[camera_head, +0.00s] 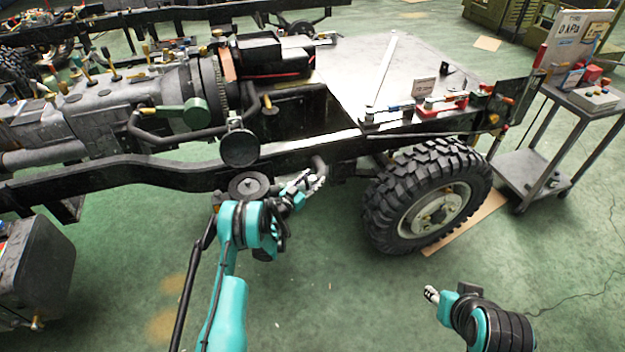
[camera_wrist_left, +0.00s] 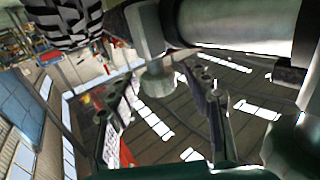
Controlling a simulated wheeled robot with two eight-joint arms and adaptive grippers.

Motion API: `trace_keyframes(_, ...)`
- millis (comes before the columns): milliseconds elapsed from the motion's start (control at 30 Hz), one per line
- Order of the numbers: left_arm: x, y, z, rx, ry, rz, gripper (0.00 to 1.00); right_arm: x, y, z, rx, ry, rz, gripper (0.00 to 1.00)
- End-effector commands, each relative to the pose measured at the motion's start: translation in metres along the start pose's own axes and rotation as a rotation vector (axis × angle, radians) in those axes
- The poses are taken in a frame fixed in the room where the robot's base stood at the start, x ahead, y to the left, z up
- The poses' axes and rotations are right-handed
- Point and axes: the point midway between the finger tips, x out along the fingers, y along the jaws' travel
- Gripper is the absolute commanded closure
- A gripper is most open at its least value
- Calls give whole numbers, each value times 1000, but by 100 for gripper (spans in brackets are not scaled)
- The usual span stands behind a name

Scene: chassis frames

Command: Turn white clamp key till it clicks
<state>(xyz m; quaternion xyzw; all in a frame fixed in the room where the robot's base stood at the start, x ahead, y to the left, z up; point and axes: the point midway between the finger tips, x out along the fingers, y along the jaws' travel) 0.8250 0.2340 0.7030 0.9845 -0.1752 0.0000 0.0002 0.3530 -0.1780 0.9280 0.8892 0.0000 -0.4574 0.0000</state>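I cannot pick out a white clamp key for certain in either view. A row of small clamp-like fittings with red and blue parts (camera_head: 440,104) sits along the near edge of the grey plate (camera_head: 350,75). My left gripper (camera_head: 312,183) is below the black chassis rail, left of the big tyre. In the left wrist view its two fingers stand apart (camera_wrist_left: 162,92) with nothing clearly held between them. A grey post (camera_wrist_left: 157,78) shows beyond them, below a thick grey pipe (camera_wrist_left: 235,20). My right gripper (camera_head: 432,294) is low over the floor; its finger opening is too small to read.
The black chassis rail (camera_head: 120,170) runs above my left gripper. The tyre (camera_head: 430,190) stands to its right and also shows in the left wrist view (camera_wrist_left: 65,20). A long pale bar (camera_head: 383,65) lies on the plate. A metal cart (camera_head: 540,170) stands at right.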

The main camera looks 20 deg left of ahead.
Motion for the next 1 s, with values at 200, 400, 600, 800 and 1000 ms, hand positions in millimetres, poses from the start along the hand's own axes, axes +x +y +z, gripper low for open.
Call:
trace_keyframes(200,0,0,-8,0,0,0,51,0,0,0,0,0,0,60)
trace_keyframes(400,0,0,-44,0,0,0,51,0,0,0,0,0,0,60)
trace_keyframes(600,0,0,-81,0,0,0,51,0,0,0,0,0,0,60)
trace_keyframes(800,0,0,-98,0,0,0,51,0,0,0,0,0,0,60)
trace_keyframes(1000,0,0,-100,0,0,0,51,0,0,0,0,0,0,60)
